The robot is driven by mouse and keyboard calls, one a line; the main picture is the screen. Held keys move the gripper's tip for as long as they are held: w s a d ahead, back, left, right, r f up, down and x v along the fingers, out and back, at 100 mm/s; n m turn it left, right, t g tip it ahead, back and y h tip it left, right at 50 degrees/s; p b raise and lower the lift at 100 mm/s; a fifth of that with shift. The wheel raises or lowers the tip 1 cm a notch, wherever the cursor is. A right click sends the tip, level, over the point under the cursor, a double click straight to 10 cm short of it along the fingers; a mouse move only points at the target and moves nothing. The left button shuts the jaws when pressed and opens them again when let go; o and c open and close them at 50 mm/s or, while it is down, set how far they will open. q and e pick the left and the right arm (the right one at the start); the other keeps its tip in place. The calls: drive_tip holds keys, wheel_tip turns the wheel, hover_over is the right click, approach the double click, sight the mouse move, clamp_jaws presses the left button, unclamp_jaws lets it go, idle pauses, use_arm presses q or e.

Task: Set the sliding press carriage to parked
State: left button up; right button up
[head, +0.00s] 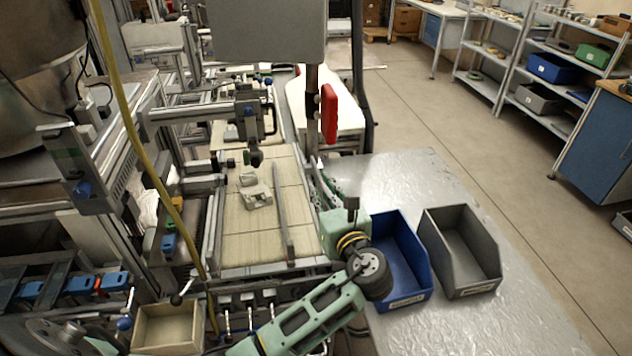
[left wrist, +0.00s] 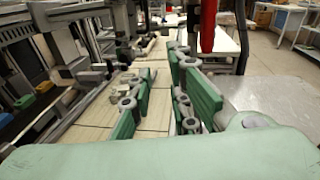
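What looks like the sliding press carriage (head: 245,112) is a grey block on a horizontal rail over the pale belt, with a black handle loop at its right end. A dark tool hangs below it. It seems to show at the upper middle in the left wrist view (left wrist: 128,42), partly cut off. I cannot tell which stop it is at. My left gripper (head: 322,184) is to the right of the belt, nearer than the carriage and apart from it. In the left wrist view its green fingers (left wrist: 160,88) stand apart with nothing between them. My right gripper is not in view.
The pale belt (head: 243,238) holds small grey parts and a long bar. A red handle (head: 328,114) stands on a dark post beyond my left gripper. A blue bin (head: 412,272) and a grey bin (head: 462,252) sit on the metal table at right.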

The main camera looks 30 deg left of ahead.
use_arm(q)
drive_tip(key=w+a+r+y+b, duration=0.1)
drive_tip(key=w+a+r+b, duration=0.1)
drive_tip(key=w+a+b, duration=0.6)
drive_tip(key=b, duration=0.2)
approach(274, 113)
drive_tip(key=shift+p+x, duration=0.35)
drive_tip(key=shift+x, duration=3.75)
clamp_jaws()
